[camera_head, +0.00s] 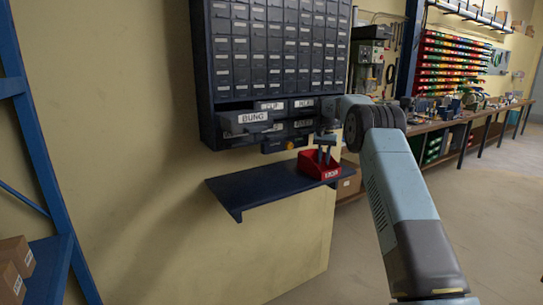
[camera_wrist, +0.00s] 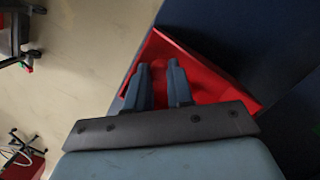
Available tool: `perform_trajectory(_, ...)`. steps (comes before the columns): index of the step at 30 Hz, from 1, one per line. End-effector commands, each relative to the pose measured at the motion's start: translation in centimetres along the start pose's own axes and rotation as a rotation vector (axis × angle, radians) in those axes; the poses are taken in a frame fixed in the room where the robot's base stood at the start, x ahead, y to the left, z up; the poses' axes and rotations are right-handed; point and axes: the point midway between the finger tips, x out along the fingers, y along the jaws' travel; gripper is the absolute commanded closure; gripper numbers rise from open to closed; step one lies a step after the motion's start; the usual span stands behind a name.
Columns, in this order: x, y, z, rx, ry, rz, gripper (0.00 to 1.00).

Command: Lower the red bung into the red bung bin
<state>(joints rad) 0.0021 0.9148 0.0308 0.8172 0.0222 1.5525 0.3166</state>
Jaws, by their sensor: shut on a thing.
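The red bin (camera_head: 320,167) stands on the dark blue shelf below the drawer cabinet, with a white label on its front. My gripper (camera_head: 323,156) points down into the bin's open top. In the wrist view, my gripper's two blue-grey fingers (camera_wrist: 158,68) reach inside the red walls of the bin (camera_wrist: 222,82), set apart with red between them. My gripper is shut on the red bung, but I cannot tell the bung's outline from the red of the bin behind it.
The dark blue shelf (camera_head: 245,190) is bare to the left of the bin. Above it, a drawer labelled BUNG (camera_head: 247,122) stands pulled out of the cabinet (camera_head: 270,60). A long workbench (camera_head: 455,125) runs along the right wall.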

Motion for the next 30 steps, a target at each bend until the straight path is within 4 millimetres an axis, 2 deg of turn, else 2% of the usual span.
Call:
perform_trajectory(11, 0.12, -0.23, 0.06, -0.003, -0.002, -0.001, 1.0)
perform_trajectory(12, 0.12, -0.23, 0.06, -0.003, -0.002, -0.001, 0.77)
perform_trajectory(21, 0.1, -0.25, 0.06, -0.003, -0.001, -0.001, 0.49)
perform_trajectory(30, -0.09, -0.27, 0.08, -0.003, -0.001, -0.002, 0.48)
